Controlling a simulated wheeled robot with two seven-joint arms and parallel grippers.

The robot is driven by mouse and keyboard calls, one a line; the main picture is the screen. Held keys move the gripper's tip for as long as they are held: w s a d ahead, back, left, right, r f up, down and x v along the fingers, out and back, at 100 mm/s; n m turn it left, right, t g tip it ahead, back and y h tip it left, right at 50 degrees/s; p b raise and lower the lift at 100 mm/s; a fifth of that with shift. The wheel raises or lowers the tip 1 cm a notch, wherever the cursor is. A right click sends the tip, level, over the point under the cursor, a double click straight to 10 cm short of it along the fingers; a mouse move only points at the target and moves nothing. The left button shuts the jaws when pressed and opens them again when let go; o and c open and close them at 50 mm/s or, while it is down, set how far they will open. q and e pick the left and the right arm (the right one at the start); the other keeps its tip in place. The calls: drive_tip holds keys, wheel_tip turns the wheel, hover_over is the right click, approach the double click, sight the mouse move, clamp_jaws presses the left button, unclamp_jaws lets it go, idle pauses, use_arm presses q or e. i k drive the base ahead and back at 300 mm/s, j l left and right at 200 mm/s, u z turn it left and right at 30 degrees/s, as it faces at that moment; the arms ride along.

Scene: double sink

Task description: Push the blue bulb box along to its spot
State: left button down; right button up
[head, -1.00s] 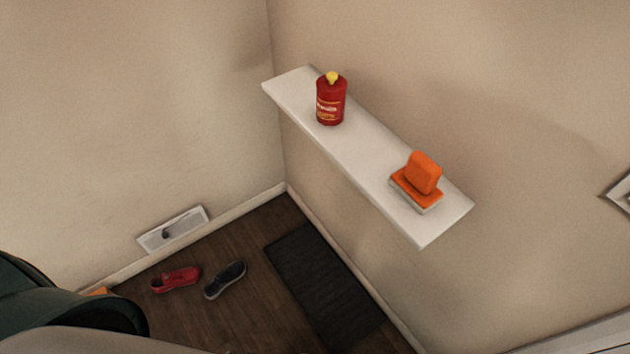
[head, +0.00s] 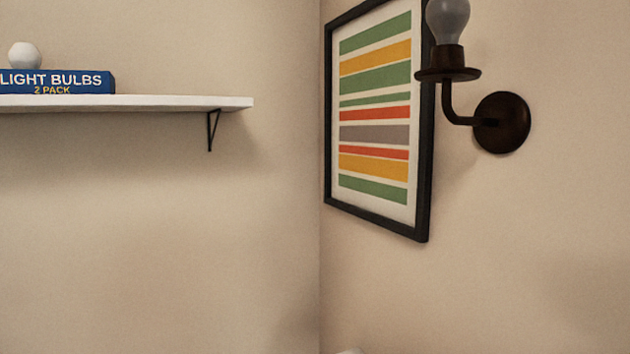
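The blue bulb box (head: 75,82), marked "LIGHT BULBS 2 PACK", lies on a white wall shelf (head: 180,103) at the upper left of the head view. Its left end is cut off by the picture edge. A round white bulb (head: 25,56) shows just above the box; I cannot tell whether it rests on the box or behind it. Neither of my grippers is in view.
The shelf is bare from the box to its right end, with a black bracket (head: 212,130) below. A framed striped picture (head: 375,120) hangs past the wall corner. A dark wall lamp (head: 500,122) with a bulb (head: 448,20) sticks out at the upper right.

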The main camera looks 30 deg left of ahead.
sight(13, 81)
drive_tip(key=u, duration=1.7)
drive_tip(key=i+j, duration=0.15)
drive_tip(key=i, duration=0.3)
drive_tip(key=i+j, duration=0.15)
drive_tip(key=i, duration=0.3)
drive_tip(key=i+j, duration=0.2)
drive_tip(key=i, duration=0.3)
